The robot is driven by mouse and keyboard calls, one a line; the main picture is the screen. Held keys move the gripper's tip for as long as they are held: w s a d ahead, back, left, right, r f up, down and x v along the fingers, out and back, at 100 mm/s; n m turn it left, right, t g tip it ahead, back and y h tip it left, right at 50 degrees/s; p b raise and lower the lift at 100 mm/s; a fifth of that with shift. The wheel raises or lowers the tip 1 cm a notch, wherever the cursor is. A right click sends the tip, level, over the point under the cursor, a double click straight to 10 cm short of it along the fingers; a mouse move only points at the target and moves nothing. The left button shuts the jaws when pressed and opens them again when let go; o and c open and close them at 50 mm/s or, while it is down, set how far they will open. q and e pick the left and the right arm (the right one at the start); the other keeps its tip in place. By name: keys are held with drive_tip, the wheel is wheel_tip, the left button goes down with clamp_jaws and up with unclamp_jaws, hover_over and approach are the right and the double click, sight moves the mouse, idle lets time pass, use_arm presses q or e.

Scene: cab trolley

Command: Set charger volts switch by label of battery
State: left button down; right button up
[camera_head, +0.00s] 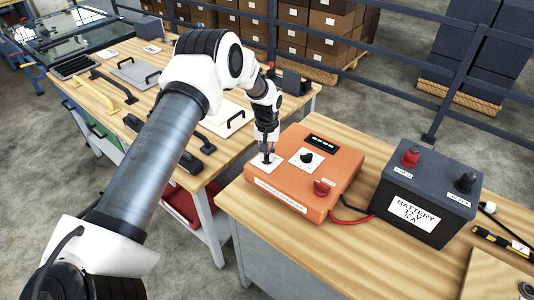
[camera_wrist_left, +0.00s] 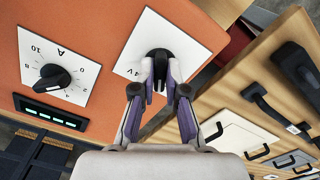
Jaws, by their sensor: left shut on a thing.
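The orange charger (camera_head: 325,178) sits on the wooden bench. My left gripper (camera_head: 267,152) points down at its volts switch plate (camera_head: 261,165). In the left wrist view the gripper (camera_wrist_left: 160,85) is shut on the black volts knob (camera_wrist_left: 158,57), on a white plate (camera_wrist_left: 198,47) with "4" and "V" visible; the fingers hide part of the knob. The amps knob (camera_wrist_left: 53,78) is free beside it, on a plate marked "A". The dark battery (camera_head: 425,188) stands right of the charger; its label (camera_head: 412,214) seems to read 12 V, 5 A. My right gripper is out of view.
Red and black cables (camera_head: 350,214) run between charger and battery. A second bench (camera_head: 150,88) with handles and panels stands left. A yellow-black tool (camera_head: 500,242) lies at right.

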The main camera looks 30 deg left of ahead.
sight(267, 155)
use_arm(q)
drive_tip(key=c, duration=1.2)
unclamp_jaws()
drive_tip(key=shift+f, duration=0.1)
wheel_tip(267, 155, up, 12)
drive_tip(key=shift+w, duration=0.1)
